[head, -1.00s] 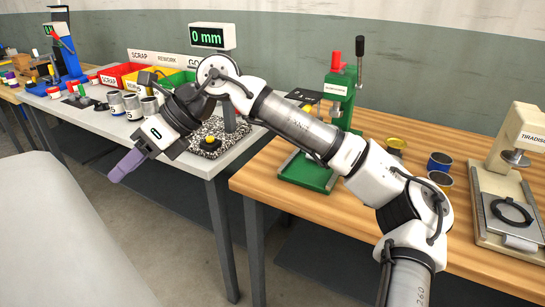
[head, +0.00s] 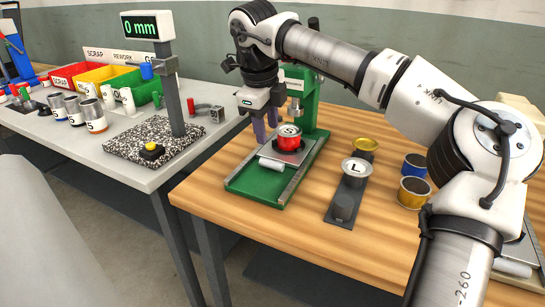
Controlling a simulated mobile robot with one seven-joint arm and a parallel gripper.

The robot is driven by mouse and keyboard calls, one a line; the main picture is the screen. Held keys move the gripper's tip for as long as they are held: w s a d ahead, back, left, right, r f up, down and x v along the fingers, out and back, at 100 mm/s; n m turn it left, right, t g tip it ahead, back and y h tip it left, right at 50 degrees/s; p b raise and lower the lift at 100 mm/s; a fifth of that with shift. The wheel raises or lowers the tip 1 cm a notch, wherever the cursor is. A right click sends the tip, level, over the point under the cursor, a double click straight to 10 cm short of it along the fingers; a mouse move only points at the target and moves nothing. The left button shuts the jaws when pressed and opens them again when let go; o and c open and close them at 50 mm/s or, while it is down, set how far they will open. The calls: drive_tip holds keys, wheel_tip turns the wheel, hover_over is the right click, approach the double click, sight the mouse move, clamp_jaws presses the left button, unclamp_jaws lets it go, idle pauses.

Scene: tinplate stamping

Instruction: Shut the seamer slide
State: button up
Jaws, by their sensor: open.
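The green seamer (head: 309,113) stands on the wooden bench, with a green base and a metal rail along its side. Its grey slide (head: 297,161) sits partway along the base, with bare green base in front of it. A white roller-like handle (head: 272,165) is at the slide's front edge. A red tin with a silver lid (head: 288,138) stands on a dark ring on the slide. My gripper (head: 264,136) points down with open purple fingers, just left of and behind the tin. The tin partly hides the fingertips, so I cannot tell if they touch anything.
A dark strip (head: 342,208) with a tin marked L (head: 355,170) lies right of the seamer. Two open tins stand farther right, near my arm. The left table holds a gauge (head: 147,25) reading 0 mm, bins and tins. Bare wood lies in front of the seamer.

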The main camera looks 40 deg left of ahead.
sight(271, 161)
drive_tip(key=f, duration=0.3)
drive_tip(key=w+f, duration=0.1)
drive_tip(key=f, duration=0.2)
drive_tip(key=w+f, duration=0.1)
drive_tip(key=f, duration=0.2)
drive_tip(key=shift+a+f, duration=0.25)
drive_tip(key=shift+f, duration=0.1)
clamp_jaws()
